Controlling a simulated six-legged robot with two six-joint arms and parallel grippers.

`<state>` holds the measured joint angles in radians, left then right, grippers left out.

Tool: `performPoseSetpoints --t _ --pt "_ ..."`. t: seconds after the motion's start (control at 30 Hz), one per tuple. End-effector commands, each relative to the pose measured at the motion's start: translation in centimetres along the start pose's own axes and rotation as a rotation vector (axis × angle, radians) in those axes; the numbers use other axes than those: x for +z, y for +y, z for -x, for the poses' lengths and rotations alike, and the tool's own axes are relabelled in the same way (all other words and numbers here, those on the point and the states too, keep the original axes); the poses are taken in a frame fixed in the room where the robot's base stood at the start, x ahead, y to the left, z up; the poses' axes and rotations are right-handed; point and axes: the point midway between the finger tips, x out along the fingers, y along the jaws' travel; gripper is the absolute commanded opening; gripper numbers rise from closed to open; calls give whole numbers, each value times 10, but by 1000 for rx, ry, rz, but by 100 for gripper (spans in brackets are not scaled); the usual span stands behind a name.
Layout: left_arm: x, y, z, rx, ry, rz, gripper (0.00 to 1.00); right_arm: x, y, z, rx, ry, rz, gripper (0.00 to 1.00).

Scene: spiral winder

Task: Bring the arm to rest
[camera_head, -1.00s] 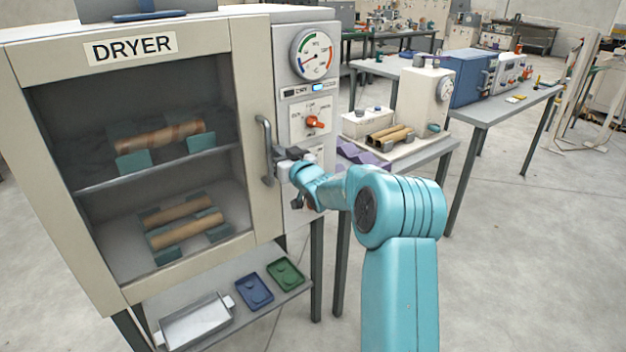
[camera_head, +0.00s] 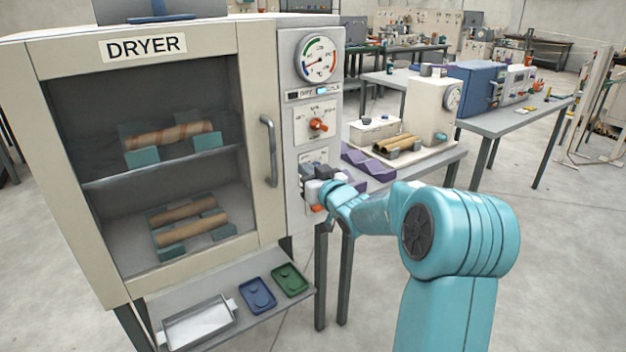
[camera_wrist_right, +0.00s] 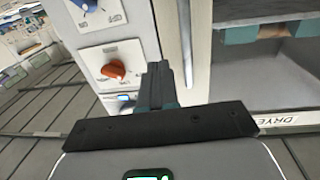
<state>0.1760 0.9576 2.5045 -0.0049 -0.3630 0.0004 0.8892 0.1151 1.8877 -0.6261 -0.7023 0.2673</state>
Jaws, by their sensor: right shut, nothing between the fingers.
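My right gripper (camera_head: 312,183) is shut and empty, in front of the lower part of the dryer's control panel. In the right wrist view its closed fingers (camera_wrist_right: 161,85) point toward the panel and the door edge. The dryer (camera_head: 258,60) has its glass door shut. The door's grey handle (camera_head: 269,150) is free, to the left of my gripper and apart from it. An orange knob (camera_head: 318,125) sits on the panel above the gripper, and it also shows in the right wrist view (camera_wrist_right: 113,70). My left gripper is not in view.
Brown tubes (camera_head: 170,135) lie on supports inside the dryer. A shelf below holds a metal tray (camera_head: 176,340), a blue tray (camera_head: 257,294) and a green tray (camera_head: 290,280). A bench with a cream machine (camera_head: 432,108) stands at right.

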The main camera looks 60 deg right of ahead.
Motion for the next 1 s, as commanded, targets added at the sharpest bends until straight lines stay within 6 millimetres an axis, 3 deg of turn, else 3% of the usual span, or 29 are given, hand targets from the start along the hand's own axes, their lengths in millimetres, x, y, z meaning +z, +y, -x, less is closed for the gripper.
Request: performPoseSetpoints --t 0.2,0.37,0.47,0.57,0.67,0.77,0.87,1.0 --pt "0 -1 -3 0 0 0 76 1 3 19 1 -1 -1 0" --pt "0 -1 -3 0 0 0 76 0 3 21 0 -1 0 0" --pt "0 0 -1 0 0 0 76 -3 -8 19 -21 3 -4 0" --pt "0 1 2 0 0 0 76 12 -46 4 -97 -24 -34 0" --pt "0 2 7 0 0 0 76 54 -107 -9 -211 -104 -86 0" --pt "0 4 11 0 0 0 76 107 -175 -8 -315 -222 -155 0" --pt "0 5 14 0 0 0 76 163 -237 10 -396 -365 -210 0" --pt "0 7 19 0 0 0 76 239 -314 59 -489 -593 -246 0"
